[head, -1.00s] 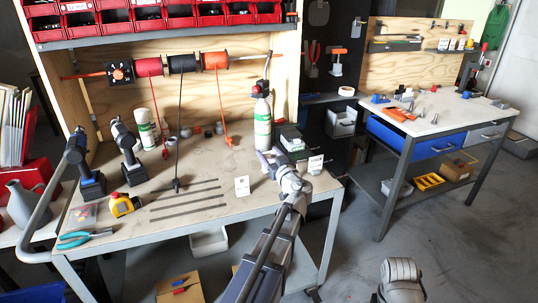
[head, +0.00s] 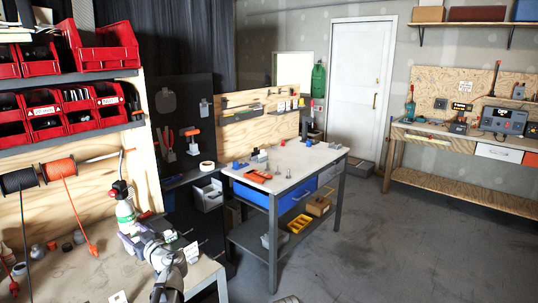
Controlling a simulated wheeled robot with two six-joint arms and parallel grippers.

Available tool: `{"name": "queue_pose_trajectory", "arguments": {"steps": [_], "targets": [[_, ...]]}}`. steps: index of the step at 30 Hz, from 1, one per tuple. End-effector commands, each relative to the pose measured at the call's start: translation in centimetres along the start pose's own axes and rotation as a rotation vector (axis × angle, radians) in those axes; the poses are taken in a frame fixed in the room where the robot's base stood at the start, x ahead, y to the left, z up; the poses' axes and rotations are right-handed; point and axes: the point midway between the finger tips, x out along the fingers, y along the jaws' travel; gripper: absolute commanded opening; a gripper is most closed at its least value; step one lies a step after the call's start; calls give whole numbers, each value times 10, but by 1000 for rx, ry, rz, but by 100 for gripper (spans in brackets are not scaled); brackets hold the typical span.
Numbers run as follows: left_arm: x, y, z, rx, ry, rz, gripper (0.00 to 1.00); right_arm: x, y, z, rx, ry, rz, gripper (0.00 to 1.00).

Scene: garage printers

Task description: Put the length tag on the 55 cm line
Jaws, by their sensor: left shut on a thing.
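My left gripper (head: 132,240) is low over the right part of the wooden workbench (head: 72,278), just in front of a white bottle with a green label (head: 126,214). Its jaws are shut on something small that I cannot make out. No length tag can be identified for certain. A white card (head: 118,297) stands on the bench at the bottom edge of the view. Another white card (head: 190,252) is at the bench's right side, right of the gripper. No 55 cm line is in view. My right gripper is not in view.
A green and white box (head: 170,236) is close to the right of my left gripper. Spools (head: 58,168) hang behind the bench. A second workbench (head: 300,160) stands to the right, with open floor (head: 400,245) beyond it. A third bench (head: 450,140) is against the far wall.

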Motion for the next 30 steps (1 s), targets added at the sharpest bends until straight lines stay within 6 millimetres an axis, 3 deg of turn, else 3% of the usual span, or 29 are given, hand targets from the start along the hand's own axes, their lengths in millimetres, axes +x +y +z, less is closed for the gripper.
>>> {"name": "queue_pose_trajectory", "arguments": {"steps": [2, 24, 30], "targets": [[0, 0, -9, 0, 0, 0, 1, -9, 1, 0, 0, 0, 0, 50], [0, 0, -6, 0, 0, 0, 1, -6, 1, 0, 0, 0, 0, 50], [0, 0, 4, 0, 0, 0, 1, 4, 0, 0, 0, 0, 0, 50]]}}
